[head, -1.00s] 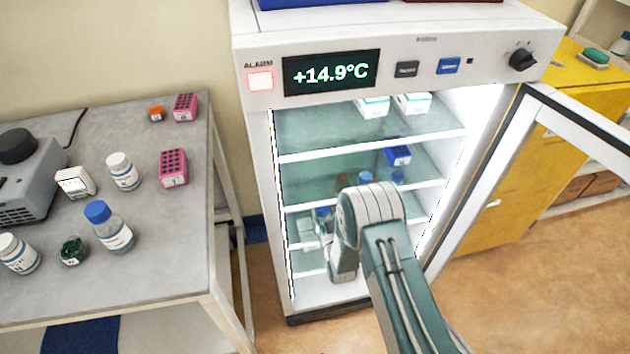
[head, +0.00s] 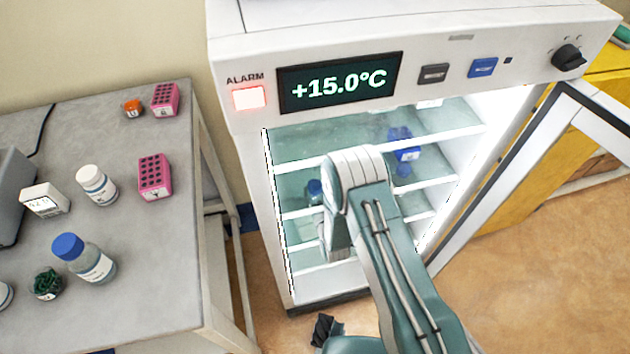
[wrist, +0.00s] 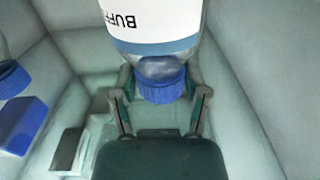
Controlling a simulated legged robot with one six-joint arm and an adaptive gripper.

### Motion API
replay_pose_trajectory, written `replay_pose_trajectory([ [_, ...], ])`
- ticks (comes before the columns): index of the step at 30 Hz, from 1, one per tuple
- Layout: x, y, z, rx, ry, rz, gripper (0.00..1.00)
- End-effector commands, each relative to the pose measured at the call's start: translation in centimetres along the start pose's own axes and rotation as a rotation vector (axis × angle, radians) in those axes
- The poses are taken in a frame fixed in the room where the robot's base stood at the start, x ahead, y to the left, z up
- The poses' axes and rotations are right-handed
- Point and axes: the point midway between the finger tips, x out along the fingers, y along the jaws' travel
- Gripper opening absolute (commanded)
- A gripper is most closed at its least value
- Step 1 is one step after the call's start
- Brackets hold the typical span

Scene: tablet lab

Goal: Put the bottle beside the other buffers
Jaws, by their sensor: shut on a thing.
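In the wrist view, my gripper (wrist: 160,92) is shut on a bottle (wrist: 155,22) with a blue cap and a white label reading "BUFF". The cap sits between the fingers and the bottle body runs out of the top of the picture. In the head view my arm reaches into the open fridge (head: 283,250) and hides the gripper. A blue-capped item (head: 314,190) shows just left of my arm; I cannot tell whether it is the held bottle. Inside the fridge, a blue rack (head: 404,143) stands on a shelf, with a blue cap (head: 403,170) below it.
The fridge door (head: 520,170) stands open on the right. The alarm light (head: 249,97) is red and the display reads +15.0°C. On the left bench (head: 150,270) are another blue-capped bottle (head: 85,260), a white bottle (head: 97,185) and pink racks (head: 155,177).

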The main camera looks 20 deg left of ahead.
Motion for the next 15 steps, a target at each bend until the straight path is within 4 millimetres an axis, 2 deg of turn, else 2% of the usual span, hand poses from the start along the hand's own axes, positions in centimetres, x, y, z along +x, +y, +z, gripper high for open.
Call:
replay_pose_trajectory([
  [10,-0.27,0.28,0.27,0.004,0.000,0.000,0.00],
  [11,-0.25,0.22,0.34,0.003,-0.002,0.000,0.68],
  [12,-0.19,0.12,0.36,0.002,-0.003,0.000,0.86],
  [13,-0.15,0.06,0.39,0.001,-0.003,0.000,0.93],
  [15,-0.09,-0.02,0.43,0.000,-0.004,0.000,0.93],
])
